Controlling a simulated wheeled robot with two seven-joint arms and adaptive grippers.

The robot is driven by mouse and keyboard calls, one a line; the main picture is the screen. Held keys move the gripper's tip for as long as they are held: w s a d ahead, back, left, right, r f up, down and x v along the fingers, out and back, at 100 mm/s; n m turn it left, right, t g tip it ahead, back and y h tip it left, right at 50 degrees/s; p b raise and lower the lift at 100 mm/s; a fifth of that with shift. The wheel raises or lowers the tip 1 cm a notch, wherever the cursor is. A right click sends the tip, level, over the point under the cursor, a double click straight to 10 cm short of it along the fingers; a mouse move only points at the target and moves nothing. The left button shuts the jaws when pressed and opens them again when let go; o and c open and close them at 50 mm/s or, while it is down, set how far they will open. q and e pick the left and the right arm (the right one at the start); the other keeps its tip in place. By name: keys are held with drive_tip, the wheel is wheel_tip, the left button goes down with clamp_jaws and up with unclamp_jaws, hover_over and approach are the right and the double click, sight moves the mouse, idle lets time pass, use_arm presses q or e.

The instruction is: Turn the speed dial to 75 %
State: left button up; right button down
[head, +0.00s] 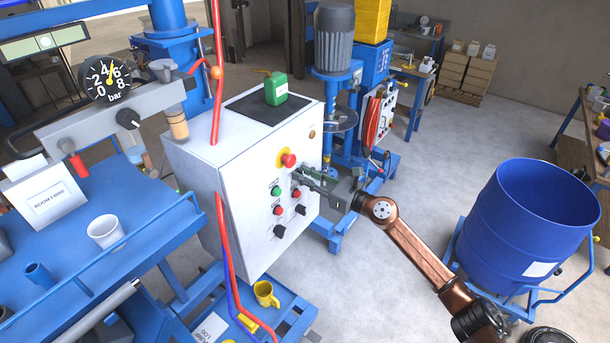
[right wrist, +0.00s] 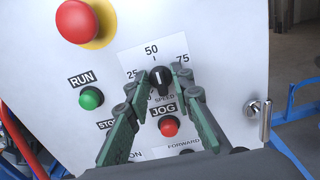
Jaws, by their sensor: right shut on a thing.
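The black speed dial (right wrist: 160,80) sits on the white control panel (right wrist: 235,65), below a scale marked 25, 50 and 75. Its white pointer line stands nearly upright, towards 50. My right gripper (right wrist: 161,93) is shut on the dial, one green-grey finger on each side of it. In the head view the right gripper (head: 300,174) reaches the panel face from the right, and its fingers hide the dial there. My left gripper is not in view.
A red emergency stop (head: 288,160) on yellow is above the dial. A green RUN button (right wrist: 91,98) is left; a red JOG button (right wrist: 168,126) is just below. A panel latch (right wrist: 265,118) is right. A blue drum (head: 520,225) stands at the right.

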drive_tip(key=m+p, duration=0.3)
drive_tip(key=m, duration=0.3)
drive_tip(key=shift+r+p, duration=0.1)
drive_tip(key=shift+p, duration=0.2)
drive_tip(key=shift+w+d+m+p, duration=0.15)
drive_tip(key=shift+m+p, duration=1.75)
drive_tip(key=shift+m, duration=1.5)
drive_tip(key=shift+f, duration=0.2)
drive_tip(key=c, duration=2)
unclamp_jaws()
drive_tip(key=shift+c, duration=0.2)
drive_tip(key=v, duration=1.2)
